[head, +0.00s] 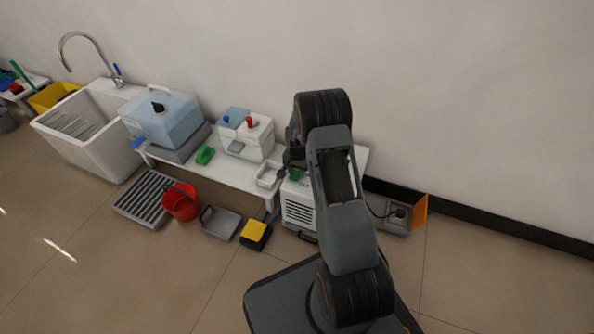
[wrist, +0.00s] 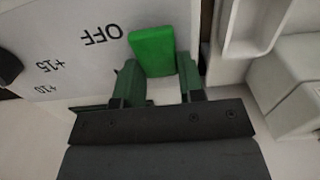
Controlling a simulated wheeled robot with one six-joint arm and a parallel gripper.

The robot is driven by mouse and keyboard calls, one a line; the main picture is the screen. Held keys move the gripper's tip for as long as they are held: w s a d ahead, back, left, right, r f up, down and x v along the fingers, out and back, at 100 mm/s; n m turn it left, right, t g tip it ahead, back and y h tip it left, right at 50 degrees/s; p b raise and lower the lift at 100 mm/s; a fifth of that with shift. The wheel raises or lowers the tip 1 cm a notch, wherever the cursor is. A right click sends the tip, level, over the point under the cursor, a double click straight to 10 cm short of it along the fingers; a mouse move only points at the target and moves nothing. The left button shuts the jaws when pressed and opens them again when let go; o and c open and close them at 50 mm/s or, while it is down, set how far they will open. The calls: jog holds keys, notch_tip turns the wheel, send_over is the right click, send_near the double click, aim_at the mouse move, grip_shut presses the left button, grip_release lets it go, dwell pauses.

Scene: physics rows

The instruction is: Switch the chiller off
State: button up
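The chiller (head: 298,205) is a white box with a slatted front, below the right end of the white bench in the head view. My arm hides much of it. In the wrist view its white top panel (wrist: 60,60) carries upside-down marks "OFF", "+15" and "+10". A bright green knob (wrist: 152,50) stands on this panel beside the "OFF" mark; a bit of green (head: 295,175) shows by my arm in the head view. My gripper (wrist: 158,82) has its two fingers on either side of the knob, seemingly against it. Where the knob points is hard to tell.
The white bench (head: 230,178) holds a white tray (head: 268,174), a box with red and blue knobs (head: 246,138) and a blue-tinted tank (head: 165,120). A red bucket (head: 181,203) and grey tray (head: 220,222) are on the floor. An orange-ended box (head: 420,212) stands right.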

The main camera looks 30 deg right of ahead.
jog(key=c, duration=0.4)
jog(key=shift+o, duration=0.2)
jog(key=shift+s+a+t+h, duration=0.1)
jog(key=shift+s+t+h, duration=0.05)
jog(key=shift+t+h, duration=0.2)
jog(key=b, duration=0.1)
jog(key=t+h+b, duration=0.1)
jog(key=b, duration=0.1)
jog(key=shift+f, duration=0.25)
jog(key=shift+s+a+r+t+h+b, duration=0.15)
jog(key=shift+r+t+h+b, duration=0.25)
jog(key=shift+h+b, duration=0.45)
jog(key=o, duration=0.9)
jog(key=shift+o, duration=0.2)
jog(key=shift+r, duration=0.1)
jog(key=p+v, duration=0.5)
jog(key=v, duration=0.8)
jog(key=shift+s+r, duration=0.25)
jog(key=shift+r, duration=0.1)
